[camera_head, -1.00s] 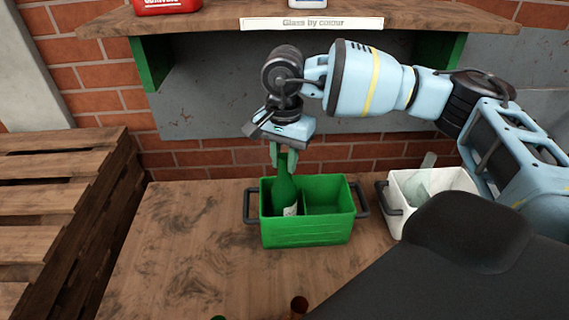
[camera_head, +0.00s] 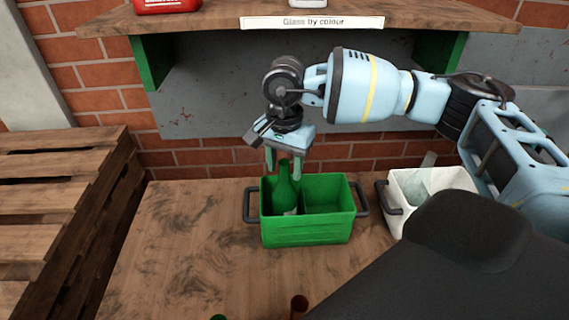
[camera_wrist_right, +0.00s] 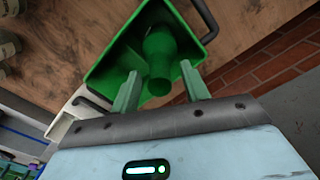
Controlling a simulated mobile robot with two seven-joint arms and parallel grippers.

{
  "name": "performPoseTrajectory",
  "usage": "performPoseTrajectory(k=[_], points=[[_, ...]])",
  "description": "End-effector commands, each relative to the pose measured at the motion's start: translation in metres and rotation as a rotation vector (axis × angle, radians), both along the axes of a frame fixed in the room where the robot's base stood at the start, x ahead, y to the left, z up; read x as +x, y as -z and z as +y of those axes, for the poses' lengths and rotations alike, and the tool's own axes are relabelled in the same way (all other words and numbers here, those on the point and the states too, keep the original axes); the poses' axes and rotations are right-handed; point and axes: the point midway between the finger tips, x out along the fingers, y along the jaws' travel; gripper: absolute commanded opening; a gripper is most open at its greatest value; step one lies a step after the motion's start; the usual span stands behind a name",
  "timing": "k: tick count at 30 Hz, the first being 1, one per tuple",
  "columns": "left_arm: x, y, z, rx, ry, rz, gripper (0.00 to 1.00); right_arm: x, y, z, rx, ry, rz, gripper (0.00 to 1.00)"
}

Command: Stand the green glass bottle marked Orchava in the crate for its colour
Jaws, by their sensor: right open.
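The green glass bottle (camera_head: 285,193) stands upright in the left compartment of the green crate (camera_head: 305,233). Its lower part and most of its label are hidden by the crate's front wall, and I cannot read the name. My right gripper (camera_head: 283,164) is open, with its fingers on either side of the bottle's neck and apart from it. In the right wrist view the bottle (camera_wrist_right: 160,58) is inside the crate (camera_wrist_right: 108,65), its mouth facing the open gripper (camera_wrist_right: 160,92). My left gripper is not in view.
A white crate (camera_head: 387,195) holding clear glass stands right of the green one. A brown bottle top (camera_head: 299,305) and a green one (camera_head: 218,318) show at the front edge. A shelf (camera_head: 220,22) labelled "Glass by colour" is above. The table's left side is clear.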

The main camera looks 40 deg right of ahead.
Motion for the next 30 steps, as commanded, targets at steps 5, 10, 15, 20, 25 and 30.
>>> performPoseTrajectory(k=[5,10,15,20,25,30], points=[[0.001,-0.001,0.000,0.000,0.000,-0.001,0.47,0.001,-0.017,0.000,0.001,0.000,-0.004,0.46],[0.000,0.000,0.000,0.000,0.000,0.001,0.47,0.001,-0.050,0.001,0.001,-0.001,-0.005,0.46],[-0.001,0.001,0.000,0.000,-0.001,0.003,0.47,0.001,-0.083,0.001,0.001,-0.001,-0.003,0.46],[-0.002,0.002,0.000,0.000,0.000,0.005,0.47,0.001,-0.107,0.001,0.000,-0.001,-0.002,0.46],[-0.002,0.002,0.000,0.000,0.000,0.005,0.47,0.001,-0.120,0.001,0.000,-0.002,-0.001,0.46],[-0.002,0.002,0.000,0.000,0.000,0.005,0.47,0.001,-0.123,0.000,0.000,-0.002,-0.001,0.46]])
